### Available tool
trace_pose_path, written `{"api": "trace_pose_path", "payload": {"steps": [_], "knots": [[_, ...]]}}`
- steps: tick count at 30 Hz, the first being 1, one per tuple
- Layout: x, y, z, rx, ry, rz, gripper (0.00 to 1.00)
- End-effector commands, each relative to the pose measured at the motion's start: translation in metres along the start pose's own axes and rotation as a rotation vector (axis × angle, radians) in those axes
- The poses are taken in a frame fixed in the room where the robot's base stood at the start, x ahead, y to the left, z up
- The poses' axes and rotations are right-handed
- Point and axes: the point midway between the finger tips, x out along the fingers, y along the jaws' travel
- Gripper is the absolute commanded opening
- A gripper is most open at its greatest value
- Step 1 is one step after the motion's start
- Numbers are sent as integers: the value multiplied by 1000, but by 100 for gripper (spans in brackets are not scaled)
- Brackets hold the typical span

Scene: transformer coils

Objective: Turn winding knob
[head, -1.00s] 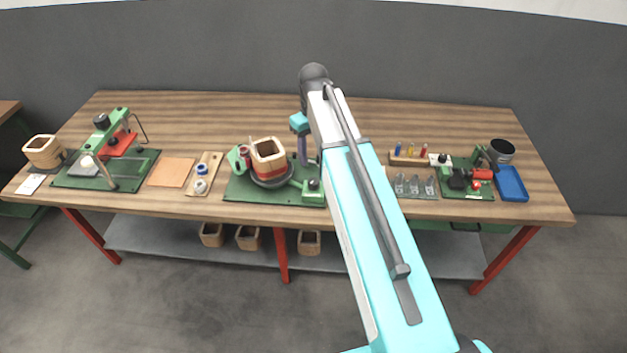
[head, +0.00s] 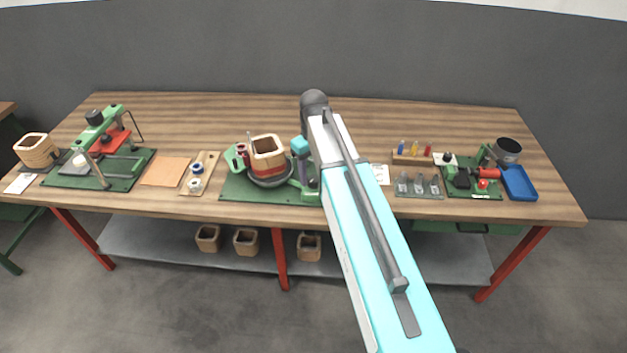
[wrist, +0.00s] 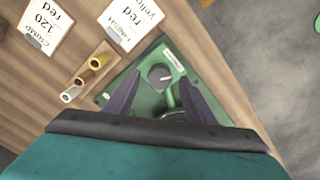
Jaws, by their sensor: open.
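The winding knob (wrist: 158,73) is a dark round knob with a light pointer mark, on a green plate (wrist: 148,100) in the wrist view. My gripper (wrist: 161,80) is open, its two dark fingers on either side of the knob in that view; contact cannot be told. In the head view my gripper (head: 305,165) hangs over the right end of the green winding base (head: 240,190). There the knob (head: 313,184) is partly hidden by my arm. The wooden-sided coil form (head: 267,150) stands on the winder, left of my gripper.
A spool board (head: 205,170) and press (head: 110,150) are at left. A blue tray (head: 519,183) is at far right. The back of the table is clear.

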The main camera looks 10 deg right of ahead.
Motion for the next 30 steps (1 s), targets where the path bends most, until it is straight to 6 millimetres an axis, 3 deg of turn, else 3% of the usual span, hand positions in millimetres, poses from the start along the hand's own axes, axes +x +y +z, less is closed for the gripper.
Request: {"api": "trace_pose_path", "payload": {"steps": [6, 17, 20, 25, 30], "knots": [[14, 0, 0, 0, 0, 0, 50], [16, 0, 0, 0, 0, 0, 50], [16, 0, 0, 0, 0, 0, 38], [16, 0, 0, 0, 0, 0, 9], [16, 0, 0, 3, 0, 0, 9]]}}
